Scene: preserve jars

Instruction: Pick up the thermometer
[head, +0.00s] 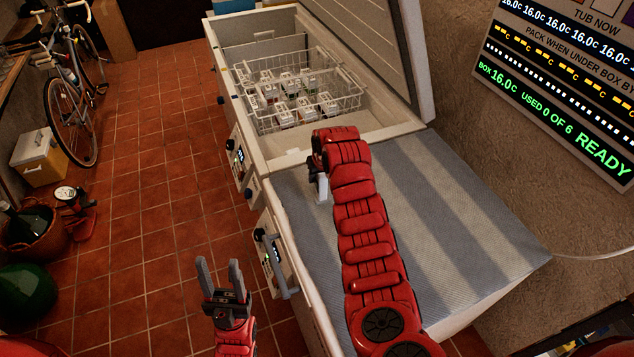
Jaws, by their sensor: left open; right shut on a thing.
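My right gripper (317,182) is at the end of the red arm, above the striped cover near the chest's front edge. It is shut on a small white thing (323,190), mostly hidden by the wrist; it may be the thermometer, but I cannot tell for sure. No other thermometer is clear in view. My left gripper (220,278) is open and empty, fingers pointing up the picture, over the tiled floor in front of the chest.
The long chest (262,165) has its lid raised. A wire basket (345,100) with several small white-topped containers sits inside. Panels (237,158) and a bar handle (271,262) are on its front. A lit board (560,85) reads "READY". A bicycle (68,115) stands left; the middle floor is clear.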

